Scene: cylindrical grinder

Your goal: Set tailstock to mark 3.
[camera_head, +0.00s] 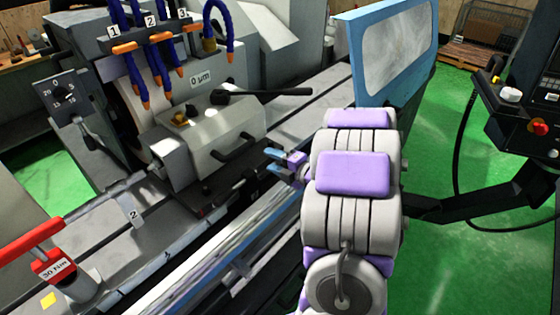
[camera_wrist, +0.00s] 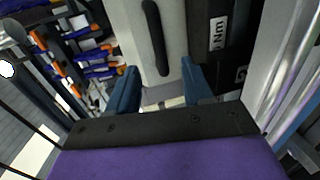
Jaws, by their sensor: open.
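The tailstock (camera_head: 205,140) is a light grey box on the machine bed, left of centre in the head view. A short black bar handle (camera_head: 232,149) is on its near side, and a long black lever (camera_head: 268,92) extends right from its top. The wrist view shows a grey body (camera_wrist: 158,15) with a black handle (camera_wrist: 156,38) beyond the fingers. My gripper (camera_head: 272,161) has blue fingers, open and empty, right of the tailstock and apart from the handle. The fingers also show in the wrist view (camera_wrist: 160,88). A tag reading 2 (camera_head: 133,214) is by the bed; I cannot read a mark 3 there.
Blue coolant hoses (camera_head: 165,55) numbered 1 to 3 hang behind the tailstock. A blue-framed door (camera_head: 392,55) stands at back right, a control panel (camera_head: 525,100) at right.

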